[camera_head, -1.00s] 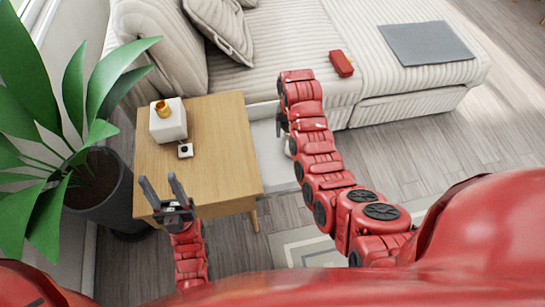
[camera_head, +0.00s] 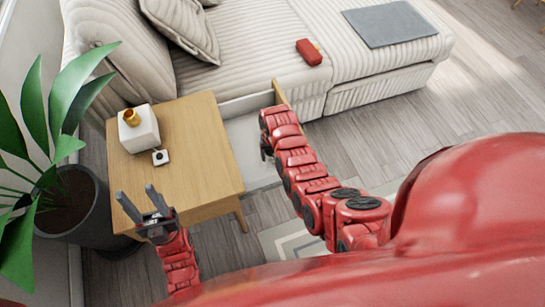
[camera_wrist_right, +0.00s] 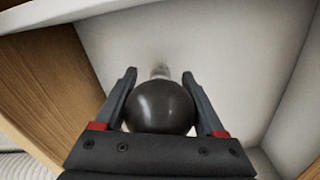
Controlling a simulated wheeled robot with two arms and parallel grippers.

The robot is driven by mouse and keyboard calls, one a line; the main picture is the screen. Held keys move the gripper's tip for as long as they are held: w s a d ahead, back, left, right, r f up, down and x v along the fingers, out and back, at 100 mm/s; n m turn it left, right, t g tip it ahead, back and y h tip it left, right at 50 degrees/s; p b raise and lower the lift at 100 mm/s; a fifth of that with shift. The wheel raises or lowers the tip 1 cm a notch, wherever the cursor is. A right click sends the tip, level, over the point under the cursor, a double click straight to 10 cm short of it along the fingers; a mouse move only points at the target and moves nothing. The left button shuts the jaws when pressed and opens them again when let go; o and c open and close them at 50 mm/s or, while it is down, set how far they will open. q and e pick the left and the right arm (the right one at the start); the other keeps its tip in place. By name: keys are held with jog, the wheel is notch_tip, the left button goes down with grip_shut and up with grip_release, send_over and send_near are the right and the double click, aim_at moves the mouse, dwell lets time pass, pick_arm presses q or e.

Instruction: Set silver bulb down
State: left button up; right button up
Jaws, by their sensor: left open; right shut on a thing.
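The silver bulb shows in the right wrist view as a dark, glossy ball (camera_wrist_right: 160,106) with a pale metallic stem at its far end. My right gripper (camera_wrist_right: 159,75) is shut on it, one finger on each side. The bulb is above or inside an open drawer (camera_wrist_right: 185,35) with a white interior; whether it touches the bottom I cannot tell. In the head view the right arm hides the bulb, and the drawer's wooden front (camera_head: 282,94) shows behind it. My left gripper (camera_head: 137,194) is open and empty at the table's near left corner.
The wooden side table (camera_head: 195,150) carries a white box (camera_head: 139,135) with a gold ring-like item (camera_head: 132,117) and a small white-and-black item (camera_head: 160,157). A potted plant (camera_head: 75,215) stands left. The sofa (camera_head: 250,45) with a red item (camera_head: 309,52) is behind.

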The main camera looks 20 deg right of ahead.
jog(key=shift+f, duration=0.8)
jog(key=shift+f, duration=0.15)
jog(key=o, duration=1.3)
